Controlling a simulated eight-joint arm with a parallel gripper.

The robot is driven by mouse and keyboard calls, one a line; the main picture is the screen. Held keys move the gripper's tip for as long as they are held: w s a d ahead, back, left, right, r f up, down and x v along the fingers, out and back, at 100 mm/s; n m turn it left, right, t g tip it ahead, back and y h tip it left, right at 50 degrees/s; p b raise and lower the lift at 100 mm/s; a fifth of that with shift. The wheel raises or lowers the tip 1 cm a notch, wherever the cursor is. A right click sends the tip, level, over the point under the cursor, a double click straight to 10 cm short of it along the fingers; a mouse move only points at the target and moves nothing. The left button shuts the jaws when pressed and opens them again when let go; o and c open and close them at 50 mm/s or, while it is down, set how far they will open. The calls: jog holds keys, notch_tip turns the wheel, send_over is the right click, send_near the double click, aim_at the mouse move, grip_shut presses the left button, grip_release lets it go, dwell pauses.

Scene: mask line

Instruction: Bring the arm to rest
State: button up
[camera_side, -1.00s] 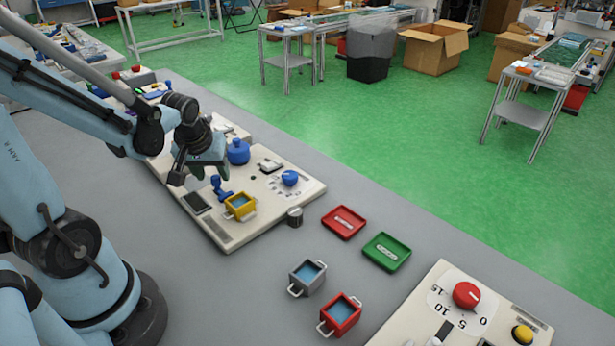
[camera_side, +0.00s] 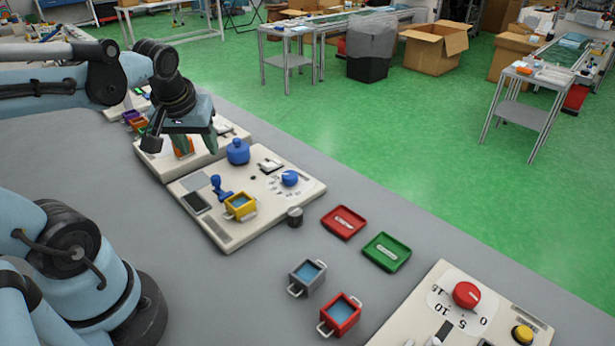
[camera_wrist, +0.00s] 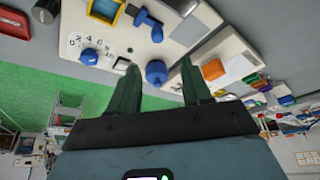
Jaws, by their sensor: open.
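My gripper (camera_side: 196,143) hangs above the far part of the bench in the side view, over the panel with the orange block. In the wrist view its two green fingers (camera_wrist: 160,80) stand apart with nothing between them. A blue lidded pot (camera_side: 238,151) sits on the cream panel (camera_side: 272,208), to the right of and below the fingers in the side view. The blue pot (camera_wrist: 156,72) also shows beyond the fingertips in the wrist view. A yellow bin (camera_side: 240,206), a blue lever (camera_side: 221,188) and a blue knob (camera_side: 290,178) are on the same panel.
Red (camera_side: 343,222) and green (camera_side: 387,251) trays lie right of the panel. A grey bin (camera_side: 307,277) and a red bin (camera_side: 340,314) stand nearer. Another panel with a red dial (camera_side: 467,295) is at front right. The grey bench (camera_side: 90,160) is clear at left.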

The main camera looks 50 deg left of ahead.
jog(key=shift+s+d+r, duration=0.1)
jog(key=shift+s+r, duration=0.05)
jog(key=shift+r, duration=0.25)
jog(key=w+d+f+m+t+h, duration=0.1)
jog(key=w+d+m+t+h, duration=0.2)
jog(key=d+m, duration=0.6)
jog(key=d+t, duration=0.1)
jog(key=d, duration=0.2)
jog(key=shift+w+d+f, duration=0.25)
jog(key=shift+w+f, duration=0.1)
